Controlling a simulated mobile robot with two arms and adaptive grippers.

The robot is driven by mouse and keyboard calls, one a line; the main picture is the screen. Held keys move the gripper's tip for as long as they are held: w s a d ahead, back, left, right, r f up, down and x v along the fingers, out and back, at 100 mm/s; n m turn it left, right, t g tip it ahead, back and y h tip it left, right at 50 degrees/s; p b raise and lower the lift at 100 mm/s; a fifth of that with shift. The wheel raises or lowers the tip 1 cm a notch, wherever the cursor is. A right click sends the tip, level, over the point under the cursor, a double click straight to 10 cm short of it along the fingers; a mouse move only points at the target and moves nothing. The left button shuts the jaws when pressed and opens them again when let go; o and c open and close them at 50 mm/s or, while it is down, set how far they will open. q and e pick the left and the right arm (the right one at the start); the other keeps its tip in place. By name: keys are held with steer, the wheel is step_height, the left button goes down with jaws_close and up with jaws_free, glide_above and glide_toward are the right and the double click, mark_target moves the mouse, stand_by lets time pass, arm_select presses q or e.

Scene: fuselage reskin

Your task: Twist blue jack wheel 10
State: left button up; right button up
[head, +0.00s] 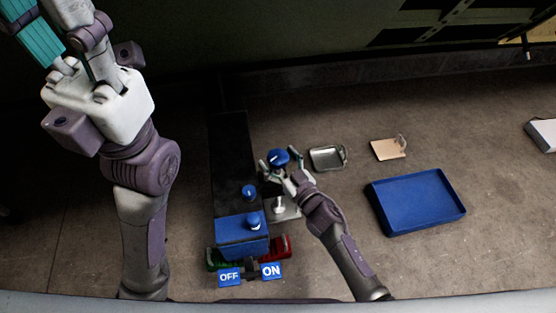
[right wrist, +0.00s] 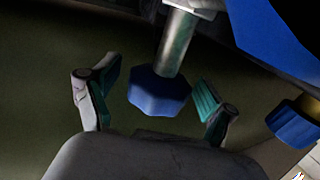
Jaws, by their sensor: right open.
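In the right wrist view a faceted blue wheel (right wrist: 158,92) sits on the end of a metal shaft. My right gripper (head: 281,160) is open, with one teal-padded finger on each side of this wheel. In the wrist view gaps show between the wheel and both pads. No number is readable on it. My left gripper (head: 70,40) is large at the upper left, its fingers partly cut off by the frame, so its opening cannot be judged.
Two more blue knobs (head: 249,192) stand nearer on the bench, one on a blue block (head: 240,236). OFF and ON signs (head: 271,270) are at the front. A blue tray (head: 415,201), a metal tray (head: 327,158) and a tan plate (head: 388,149) lie right on open floor.

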steer(key=c, duration=1.2)
steer(key=shift+r+n+y+p, duration=0.1)
steer(key=shift+n+y+p, duration=0.2)
steer(key=shift+y+p, duration=0.1)
